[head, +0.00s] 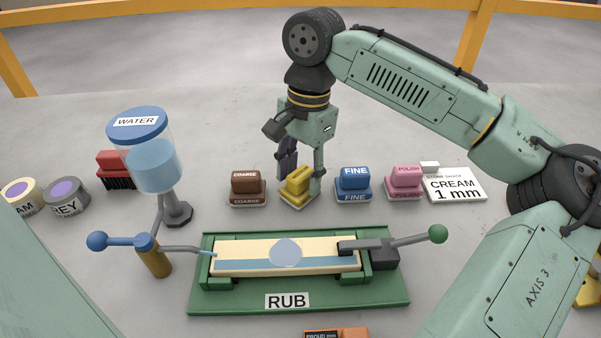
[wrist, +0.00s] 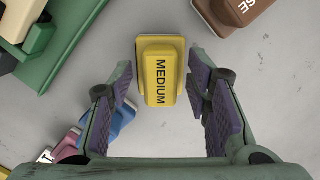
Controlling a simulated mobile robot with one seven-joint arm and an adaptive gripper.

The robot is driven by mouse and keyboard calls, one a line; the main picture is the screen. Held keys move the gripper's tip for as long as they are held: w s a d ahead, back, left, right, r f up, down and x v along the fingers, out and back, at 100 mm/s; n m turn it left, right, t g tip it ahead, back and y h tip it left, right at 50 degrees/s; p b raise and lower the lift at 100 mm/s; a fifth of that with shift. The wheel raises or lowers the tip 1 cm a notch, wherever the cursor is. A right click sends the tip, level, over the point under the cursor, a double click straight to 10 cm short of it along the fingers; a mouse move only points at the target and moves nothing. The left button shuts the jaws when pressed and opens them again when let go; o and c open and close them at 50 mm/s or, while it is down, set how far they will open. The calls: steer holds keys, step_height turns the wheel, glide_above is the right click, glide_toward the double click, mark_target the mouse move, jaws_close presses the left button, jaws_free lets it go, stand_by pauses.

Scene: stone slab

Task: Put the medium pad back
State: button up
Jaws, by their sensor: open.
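The medium pad (head: 298,185) is a yellow block with a handle, standing on the slab in the row between the brown coarse pad (head: 248,187) and the blue fine pad (head: 354,184). In the wrist view the medium pad (wrist: 160,80) lies beyond and between the fingertips, its label readable. My gripper (head: 301,172) is at the medium pad, pointing down, with fingers spread. The wrist view shows my gripper (wrist: 163,88) open, with clear gaps between the fingers and the pad. Part of the pad is hidden by a finger in the head view.
A pink polish pad (head: 405,182) and a cream card (head: 458,186) stand to the right. A green rub fixture (head: 300,297) holding a cream bar (head: 235,251) lies in front. A water dispenser (head: 155,165) and red brush (head: 113,165) stand left. The slab behind the row is clear.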

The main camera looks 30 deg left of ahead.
mark_target(305, 170)
step_height(305, 170, up, 12)
steer(key=w, duration=0.1)
steer(key=shift+w+f+b, duration=0.15)
steer(key=shift+w+b, duration=0.05)
steer(key=shift+b, duration=0.25)
steer(key=shift+s+d+f, duration=0.1)
